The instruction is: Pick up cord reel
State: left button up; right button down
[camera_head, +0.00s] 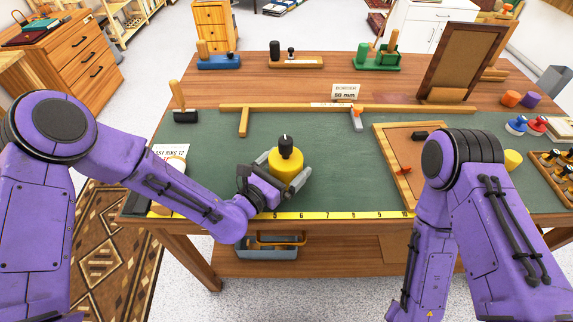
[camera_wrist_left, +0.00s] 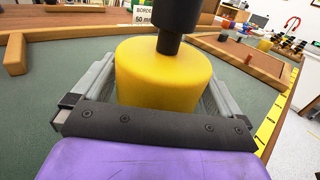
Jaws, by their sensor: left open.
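The cord reel looks to be the yellow round body with a black knob on top (camera_head: 286,171). It stands upright on the green mat near the table's front edge. It also fills the middle of the left wrist view (camera_wrist_left: 165,75). My left gripper (camera_head: 283,173) is open, with one finger on each side of the yellow body. In the left wrist view the grey fingers flank it; I cannot tell whether they touch it. My right arm comes in at the right of the head view, and its gripper is not visible.
A yellow ruler strip (camera_head: 340,215) runs along the table's front edge. A wooden frame (camera_head: 385,145) lies to the right. Green mat around the reel is clear.

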aim_at(281, 161)
pick_arm(q)
jog(key=c, duration=1)
jog(key=shift+r, duration=0.1)
jog(key=shift+r, duration=0.25)
notch_tip(281, 161, up, 3)
jog(key=shift+f+b, duration=0.1)
jog(key=shift+b, duration=0.45)
jog(key=s+r, duration=0.2)
jog(key=r, duration=0.1)
jog(key=s+r, duration=0.3)
jog(key=shift+s, duration=0.2)
jog(key=s+r+p, duration=0.1)
jog(key=s+p, duration=0.2)
jog(key=s+r+p, duration=0.1)
jog(key=s+p, duration=0.1)
jog(key=p, duration=0.2)
jog(key=s+r+p, duration=0.1)
jog(key=s+p, duration=0.2)
jog(key=shift+s+r+p, duration=0.25)
jog(key=shift+s+p, duration=0.05)
